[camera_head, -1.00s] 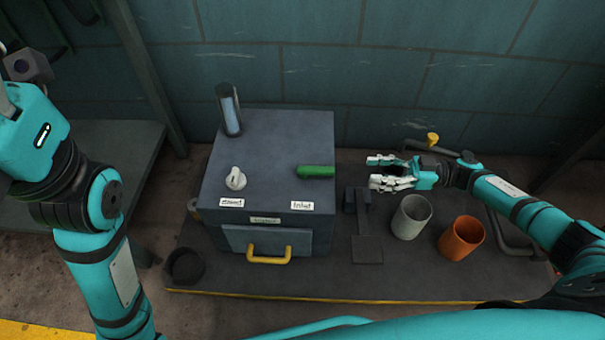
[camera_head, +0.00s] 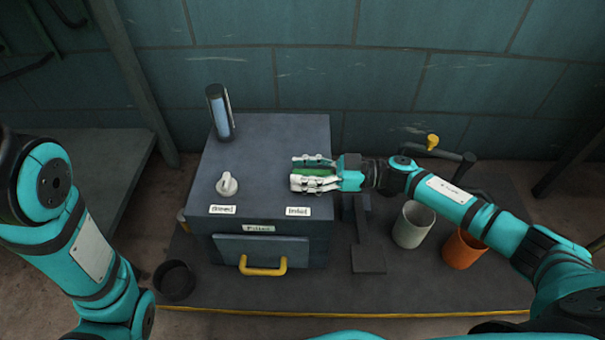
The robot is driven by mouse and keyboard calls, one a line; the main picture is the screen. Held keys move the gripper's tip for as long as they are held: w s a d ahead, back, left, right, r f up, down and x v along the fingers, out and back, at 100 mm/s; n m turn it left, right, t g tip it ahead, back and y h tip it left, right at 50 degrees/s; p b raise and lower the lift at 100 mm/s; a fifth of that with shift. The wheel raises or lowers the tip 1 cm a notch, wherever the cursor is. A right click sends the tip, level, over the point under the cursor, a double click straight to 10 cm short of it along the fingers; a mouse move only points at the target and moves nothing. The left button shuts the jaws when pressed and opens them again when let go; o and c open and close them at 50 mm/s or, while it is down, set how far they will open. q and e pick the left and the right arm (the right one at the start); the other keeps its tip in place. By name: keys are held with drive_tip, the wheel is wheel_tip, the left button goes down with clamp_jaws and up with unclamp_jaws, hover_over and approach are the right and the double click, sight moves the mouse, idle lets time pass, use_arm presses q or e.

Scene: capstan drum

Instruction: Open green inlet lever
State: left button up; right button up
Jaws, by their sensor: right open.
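The green inlet lever (camera_head: 316,171) lies on top of the grey box (camera_head: 262,138), near its right edge, behind a small white label. My right gripper (camera_head: 300,172) is open at the lever, with one finger on the far side and one on the near side. The fingers hide most of the lever, and I cannot tell whether they touch it. My left arm stands at the left of the picture, but its gripper is outside the view.
A white knob (camera_head: 227,185) and a blue sight tube (camera_head: 220,112) stand on the box. A yellow handle (camera_head: 263,267) is on its front. A grey cup (camera_head: 413,224) and an orange cup (camera_head: 463,249) stand to the right, below my right arm. A dark round dish (camera_head: 174,280) is at the left.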

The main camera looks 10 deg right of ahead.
drive_tip(key=shift+a, duration=0.1)
clamp_jaws()
idle(0.5)
